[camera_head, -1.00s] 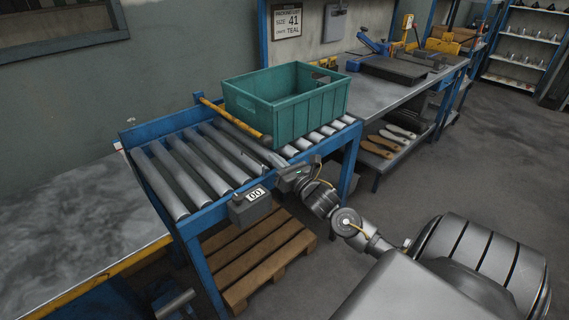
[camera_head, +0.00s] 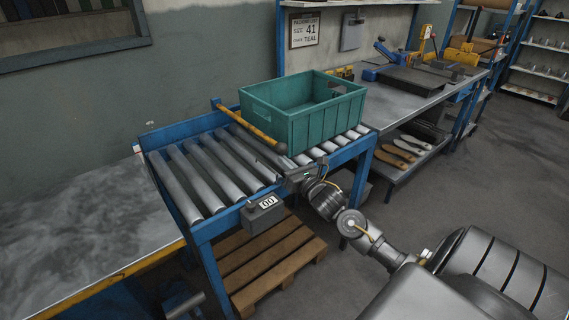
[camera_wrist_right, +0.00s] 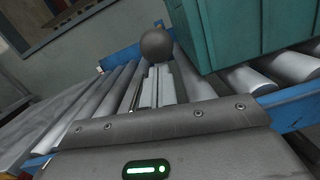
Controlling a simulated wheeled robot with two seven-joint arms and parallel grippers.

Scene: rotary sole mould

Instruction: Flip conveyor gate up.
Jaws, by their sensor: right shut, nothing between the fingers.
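The conveyor gate is a yellow bar (camera_head: 247,123) with a dark round knob at its near end. It lies low across the rollers, just left of the teal crate (camera_head: 302,112). My right gripper (camera_head: 284,164) is at the conveyor's near edge, close to the knob. In the right wrist view, the shut, empty fingers (camera_wrist_right: 157,84) point at the knob (camera_wrist_right: 156,44), which is just beyond their tips; I cannot tell whether they touch. The bar is hidden behind the knob there. My left gripper is not in view.
The crate stands on the rollers (camera_head: 200,165) right of the gate. A counter box reading 00 (camera_head: 264,213) hangs on the blue front rail. A wooden pallet (camera_head: 275,262) lies below. The rollers left of the gate are clear.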

